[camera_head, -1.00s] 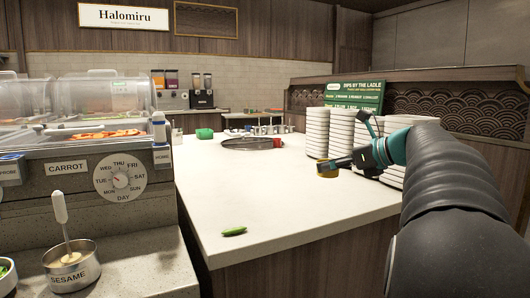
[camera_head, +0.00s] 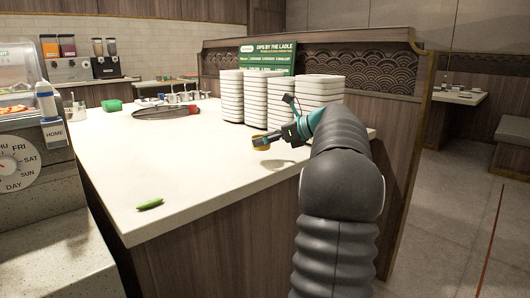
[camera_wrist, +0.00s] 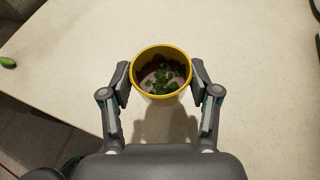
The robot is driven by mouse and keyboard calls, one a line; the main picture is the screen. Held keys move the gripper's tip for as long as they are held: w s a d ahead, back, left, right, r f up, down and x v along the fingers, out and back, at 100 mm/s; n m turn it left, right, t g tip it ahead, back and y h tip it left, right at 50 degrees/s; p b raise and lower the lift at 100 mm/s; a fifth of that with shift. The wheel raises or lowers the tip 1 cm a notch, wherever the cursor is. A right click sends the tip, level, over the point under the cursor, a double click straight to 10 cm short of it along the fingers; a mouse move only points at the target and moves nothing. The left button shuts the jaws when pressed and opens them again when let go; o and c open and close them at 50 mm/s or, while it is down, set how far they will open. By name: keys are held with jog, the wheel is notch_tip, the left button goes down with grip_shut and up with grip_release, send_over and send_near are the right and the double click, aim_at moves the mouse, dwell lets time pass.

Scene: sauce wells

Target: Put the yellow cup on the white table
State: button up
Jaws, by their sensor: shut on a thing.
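The yellow cup (camera_wrist: 160,90) is between the two fingers of my gripper (camera_wrist: 160,76) in the wrist view. It is upright, with a pale and brown filling and green bits inside. The cup (camera_head: 260,142) and my gripper (camera_head: 268,139) also show small in the head view, over the right part of a large white-topped counter (camera_head: 190,180). A shadow below suggests the cup is raised above that top. A smaller light-topped table (camera_head: 456,96) stands far back at the right.
Tall stacks of white dishes (camera_head: 255,100) stand just behind my gripper. A cucumber (camera_head: 150,204) lies near the counter's front left edge. Open floor (camera_head: 445,215) lies right of the counter, past a wooden partition (camera_head: 408,140).

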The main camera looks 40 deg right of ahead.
aim_at(267, 149)
jog(key=shift+f+b, duration=0.35)
jog(key=shift+f, duration=1.65)
jog(key=shift+f, duration=0.15)
jog(key=o, duration=1.2)
jog(key=shift+c, duration=0.2)
jog(key=shift+s+d+r, duration=0.15)
jog(key=shift+s+r, duration=0.05)
jog(key=shift+r, duration=0.05)
jog(key=v, duration=1.1)
jog(key=shift+s+p, duration=0.2)
jog(key=shift+p, duration=0.15)
jog(key=shift+r, duration=0.1)
